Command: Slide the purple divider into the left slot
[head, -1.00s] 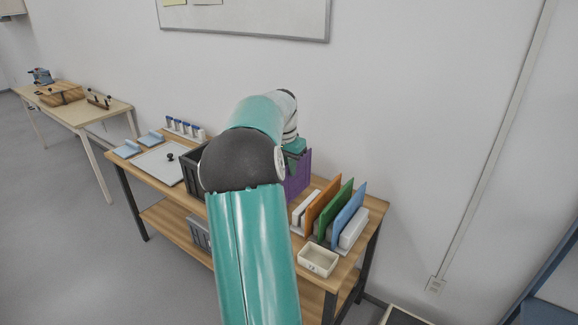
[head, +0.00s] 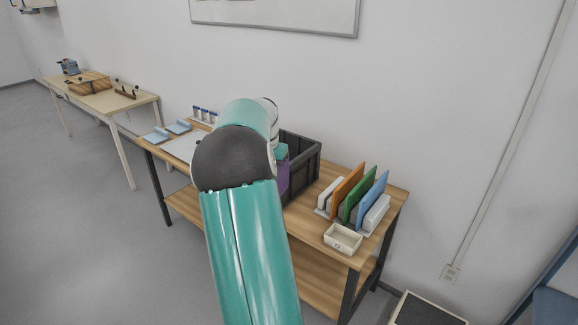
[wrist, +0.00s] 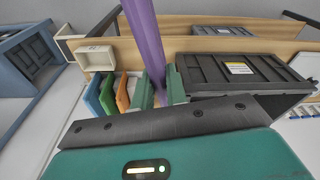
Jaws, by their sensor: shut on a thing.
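The purple divider (head: 284,177) is held upright-looking beside my forearm, partly hidden by it, in front of the dark grey crate (head: 313,162) in the head view. In the wrist view the purple divider (wrist: 146,35) is seen nearly edge-on, running up from between the fingers. My gripper (wrist: 159,84) is shut on it; its teal end also shows in the head view (head: 281,152). The crate (wrist: 285,102) lies to the right of the divider in the wrist view.
A white rack (head: 326,211) holds orange (head: 346,190), green (head: 360,194) and blue (head: 373,200) dividers right of the crate. A small cream bin (head: 342,238) stands at the bench's front. Light blue pieces (head: 157,135) lie at the left. Bench top between crate and rack is clear.

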